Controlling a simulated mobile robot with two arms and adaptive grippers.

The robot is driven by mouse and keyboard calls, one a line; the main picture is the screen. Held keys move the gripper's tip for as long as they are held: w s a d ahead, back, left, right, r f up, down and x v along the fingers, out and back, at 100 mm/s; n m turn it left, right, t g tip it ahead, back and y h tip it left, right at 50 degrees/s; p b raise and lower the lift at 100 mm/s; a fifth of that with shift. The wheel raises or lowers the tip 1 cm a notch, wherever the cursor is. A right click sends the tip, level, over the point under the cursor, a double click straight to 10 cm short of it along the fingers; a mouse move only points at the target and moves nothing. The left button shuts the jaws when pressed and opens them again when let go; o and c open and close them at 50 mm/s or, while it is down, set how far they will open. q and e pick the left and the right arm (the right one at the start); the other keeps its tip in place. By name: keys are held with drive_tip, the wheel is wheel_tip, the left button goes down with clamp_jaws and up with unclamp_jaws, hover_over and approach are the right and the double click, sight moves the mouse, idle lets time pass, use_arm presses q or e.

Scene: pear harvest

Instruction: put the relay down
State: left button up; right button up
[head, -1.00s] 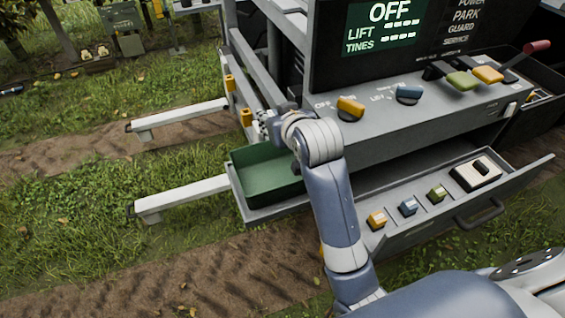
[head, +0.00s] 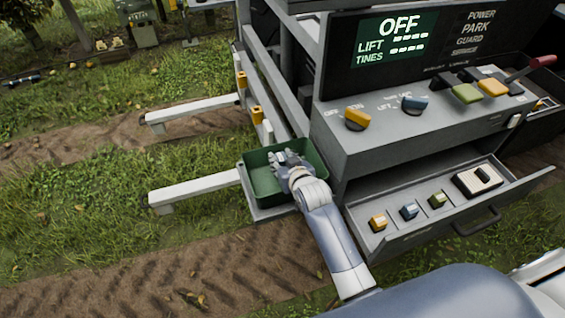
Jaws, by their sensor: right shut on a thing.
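My right gripper (head: 281,159) is over the inside of the green tray (head: 262,183), near its middle. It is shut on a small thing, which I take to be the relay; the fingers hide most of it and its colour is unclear. I cannot tell whether it touches the tray floor. The open drawer (head: 395,236) to the right holds a yellow block (head: 378,223), a blue block (head: 409,211) and a green block (head: 437,200) in a row. My left gripper is not in view.
A pale socket with a black piece (head: 480,179) lies at the drawer's right. White tines (head: 195,190) extend left over grass.

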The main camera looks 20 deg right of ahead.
drive_tip(key=shift+f, duration=0.65)
drive_tip(key=shift+f, duration=0.6)
drive_tip(key=o, duration=1.1)
drive_tip(key=shift+c, duration=0.2)
drive_tip(key=shift+r, duration=0.35)
drive_tip(key=v, duration=1.2)
drive_tip(key=shift+r+b, duration=0.3)
